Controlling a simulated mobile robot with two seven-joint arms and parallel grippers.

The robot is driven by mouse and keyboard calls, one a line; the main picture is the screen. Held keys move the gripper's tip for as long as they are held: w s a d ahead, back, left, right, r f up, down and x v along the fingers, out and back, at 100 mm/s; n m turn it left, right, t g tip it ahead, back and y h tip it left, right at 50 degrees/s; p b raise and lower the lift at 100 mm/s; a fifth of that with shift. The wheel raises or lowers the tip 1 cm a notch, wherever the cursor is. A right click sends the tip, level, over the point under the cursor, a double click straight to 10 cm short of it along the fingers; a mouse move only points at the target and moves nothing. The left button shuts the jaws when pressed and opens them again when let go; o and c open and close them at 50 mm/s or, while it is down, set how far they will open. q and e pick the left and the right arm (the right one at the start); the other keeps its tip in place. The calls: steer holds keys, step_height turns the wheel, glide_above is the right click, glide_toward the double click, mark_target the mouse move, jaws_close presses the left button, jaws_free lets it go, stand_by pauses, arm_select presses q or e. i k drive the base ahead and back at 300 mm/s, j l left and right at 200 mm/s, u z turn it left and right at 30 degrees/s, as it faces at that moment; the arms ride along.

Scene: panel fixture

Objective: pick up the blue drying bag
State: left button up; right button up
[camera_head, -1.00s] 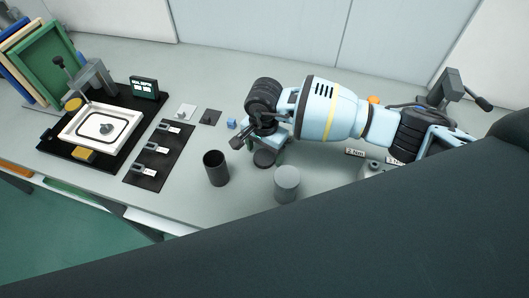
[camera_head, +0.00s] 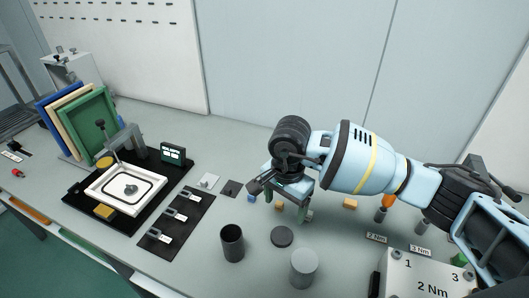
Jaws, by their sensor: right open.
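The blue drying bag (camera_head: 251,198) looks like a very small blue block lying on the grey table, just right of a flat dark square. My right gripper (camera_head: 281,197) is open, above the table and just to the right of the bag. Its dark fingertip side reaches close to the bag in the picture. I see no contact between them, and the exact height of the gripper above the table is hard to tell. My left gripper is out of view.
A dark open cup (camera_head: 232,242), a black disc (camera_head: 281,236) and a grey cylinder (camera_head: 304,268) stand in front. A black fixture with a white frame (camera_head: 125,189) is at left. A box labelled 2 Nm (camera_head: 430,275) stands front right.

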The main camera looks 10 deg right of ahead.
mark_target(250, 198)
steer(key=k, duration=1)
